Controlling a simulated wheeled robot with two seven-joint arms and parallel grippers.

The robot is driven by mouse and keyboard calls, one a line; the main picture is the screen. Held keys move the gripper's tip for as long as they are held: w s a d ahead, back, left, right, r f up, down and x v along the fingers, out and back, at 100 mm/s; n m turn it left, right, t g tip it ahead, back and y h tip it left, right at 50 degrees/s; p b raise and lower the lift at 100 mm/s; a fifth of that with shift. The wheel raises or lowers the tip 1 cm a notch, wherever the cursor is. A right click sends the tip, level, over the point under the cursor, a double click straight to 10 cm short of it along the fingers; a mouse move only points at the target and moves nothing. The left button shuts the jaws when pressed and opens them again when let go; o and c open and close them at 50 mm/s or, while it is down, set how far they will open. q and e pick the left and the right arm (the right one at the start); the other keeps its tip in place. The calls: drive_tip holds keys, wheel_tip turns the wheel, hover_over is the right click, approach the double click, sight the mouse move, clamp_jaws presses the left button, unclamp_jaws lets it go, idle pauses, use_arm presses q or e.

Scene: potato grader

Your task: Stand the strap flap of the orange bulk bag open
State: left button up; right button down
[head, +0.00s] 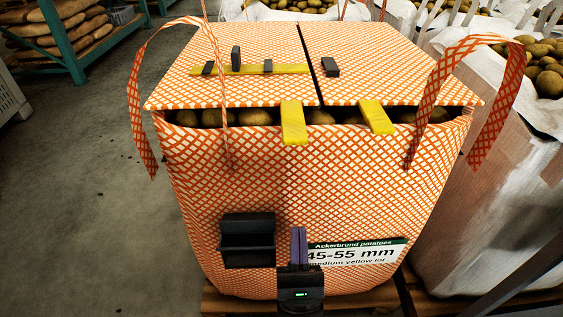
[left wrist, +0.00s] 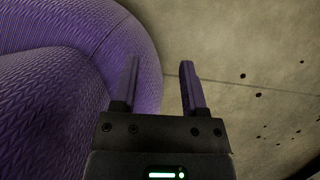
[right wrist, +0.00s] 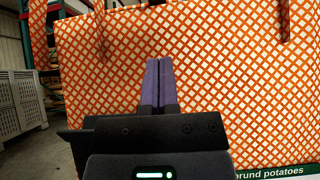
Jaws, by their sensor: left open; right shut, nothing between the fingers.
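The orange bulk bag (head: 330,190) stands upright, with a white-and-orange lattice pattern. Two flaps lie nearly flat across its top, split by a dark gap. The left flap (head: 225,85) carries a yellow strap (head: 290,69) with black fittings; the right flap (head: 400,70) has one black fitting (head: 330,67). Yellow tabs (head: 294,122) (head: 376,117) hang over the front edge. My right gripper (head: 299,244) is shut and empty, low before the bag's front; it also shows in the right wrist view (right wrist: 158,62). My left gripper (left wrist: 161,65) is open and empty, outside the head view.
Orange carrying loops (head: 145,95) (head: 510,90) stand at both sides of the bag. Potatoes (head: 255,117) show under the flaps. A black boxy piece (head: 247,240) and a label (head: 355,253) are at the bag's front. A white bag (head: 490,200) stands close right; bare floor (head: 85,170) lies left.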

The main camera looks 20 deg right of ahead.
use_arm(q)
drive_tip(key=shift+w+a+r+p, duration=0.1)
drive_tip(key=shift+w+r+p, duration=0.1)
drive_tip(key=shift+r+p, duration=0.15)
use_arm(e)
drive_tip(key=w+r, duration=0.2)
drive_tip(key=r, duration=0.1)
drive_tip(key=w+d+r, duration=0.1)
drive_tip(key=w+r, duration=0.1)
drive_tip(key=r, duration=0.2)
drive_tip(key=w+d+r, duration=0.1)
drive_tip(key=w+r, duration=0.1)
drive_tip(key=r, duration=0.2)
drive_tip(key=shift+w+r, duration=0.1)
